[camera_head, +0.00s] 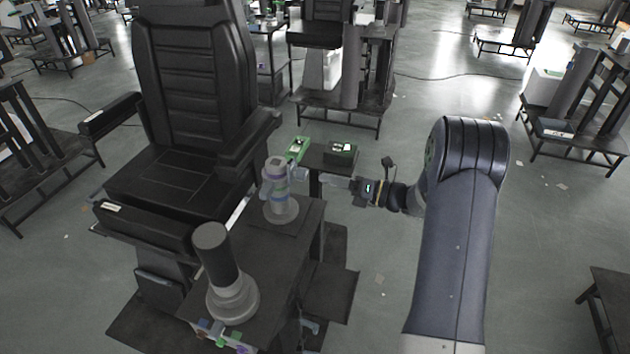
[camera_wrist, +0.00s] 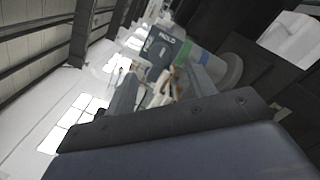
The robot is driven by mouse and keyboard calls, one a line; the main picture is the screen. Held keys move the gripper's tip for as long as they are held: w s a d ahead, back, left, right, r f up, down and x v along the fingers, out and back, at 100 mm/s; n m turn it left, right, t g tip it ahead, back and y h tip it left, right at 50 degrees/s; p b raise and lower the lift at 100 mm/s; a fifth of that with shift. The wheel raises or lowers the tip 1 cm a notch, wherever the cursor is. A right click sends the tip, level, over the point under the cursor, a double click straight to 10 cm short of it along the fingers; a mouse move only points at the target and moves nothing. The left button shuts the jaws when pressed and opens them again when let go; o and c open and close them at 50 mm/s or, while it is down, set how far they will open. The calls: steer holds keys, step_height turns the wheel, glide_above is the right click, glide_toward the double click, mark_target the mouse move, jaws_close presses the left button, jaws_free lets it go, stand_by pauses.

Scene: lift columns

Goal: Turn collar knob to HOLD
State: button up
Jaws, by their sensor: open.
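My open fingers (camera_wrist: 162,88) point at the column below the plate. A small orange and white part shows between them; I cannot tell the knob or its setting.
A second column with a dark cylinder top (camera_head: 215,252) stands at the bench's front. A black seat (camera_head: 190,85) is to the left. A small stand with green-edged boxes (camera_head: 342,152) is just behind my gripper.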

mark_target(300, 174)
steer(key=v, duration=0.4)
steer(key=shift+s+d+b, duration=0.1)
steer(key=shift+d+b, duration=0.15)
steer(key=shift+b, duration=0.1)
steer(key=p+x, duration=0.2)
steer(key=x, duration=0.9)
steer(key=shift+p, duration=0.4)
steer(key=shift+d, duration=0.1)
